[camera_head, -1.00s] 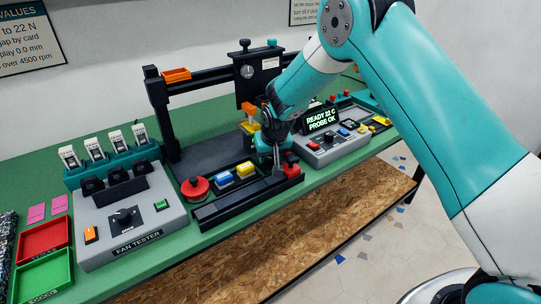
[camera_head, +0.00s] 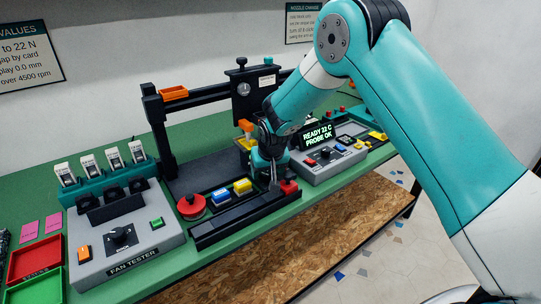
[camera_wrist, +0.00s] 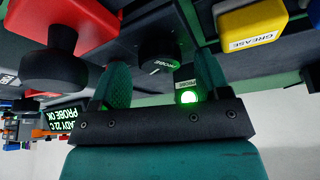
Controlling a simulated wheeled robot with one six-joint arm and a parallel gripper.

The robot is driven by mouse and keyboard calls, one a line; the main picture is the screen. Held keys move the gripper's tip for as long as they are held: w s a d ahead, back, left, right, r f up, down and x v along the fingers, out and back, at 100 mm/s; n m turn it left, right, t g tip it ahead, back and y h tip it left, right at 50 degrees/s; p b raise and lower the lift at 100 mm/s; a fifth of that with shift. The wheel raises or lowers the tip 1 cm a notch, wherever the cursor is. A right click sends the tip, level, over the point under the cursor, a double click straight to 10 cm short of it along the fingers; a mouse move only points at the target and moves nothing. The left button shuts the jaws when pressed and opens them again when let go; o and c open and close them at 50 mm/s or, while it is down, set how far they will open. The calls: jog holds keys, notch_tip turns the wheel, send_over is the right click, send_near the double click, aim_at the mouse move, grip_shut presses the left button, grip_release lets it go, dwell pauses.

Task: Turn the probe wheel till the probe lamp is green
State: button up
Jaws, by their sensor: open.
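The probe wheel (camera_wrist: 160,64), a dark round knob with a white mark, shows in the wrist view between my fingertips. My gripper (camera_wrist: 163,75) is open, with one teal finger on each side of the wheel; I cannot tell whether either finger touches it. The probe lamp (camera_wrist: 188,97) glows green beside a small PROBE label. In the head view my gripper (camera_head: 273,182) is low at the front of the printer, and the arm hides the wheel and lamp there. The display (camera_head: 318,135) reads PROBE OK.
The yellow GREASE block (camera_wrist: 250,27) is on the other side. A red round button (camera_head: 191,206) and a fan tester (camera_head: 125,240) stand farther left.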

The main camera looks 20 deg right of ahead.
jog(key=b+v, duration=0.2)
jog(key=v, duration=1.4)
jog(key=shift+s+r, duration=0.15)
jog(key=shift+r, duration=0.15)
jog(key=s+a+r+n+g+y, duration=0.2)
jog(key=s+n, duration=0.1)
jog(key=s, duration=1.3)
jog(key=s+a+r+n+g+y, duration=0.2)
jog(key=s+n, duration=0.2)
jog(key=s, duration=1.2)
jog(key=shift+s+a, duration=0.2)
jog(key=shift+s, duration=0.05)
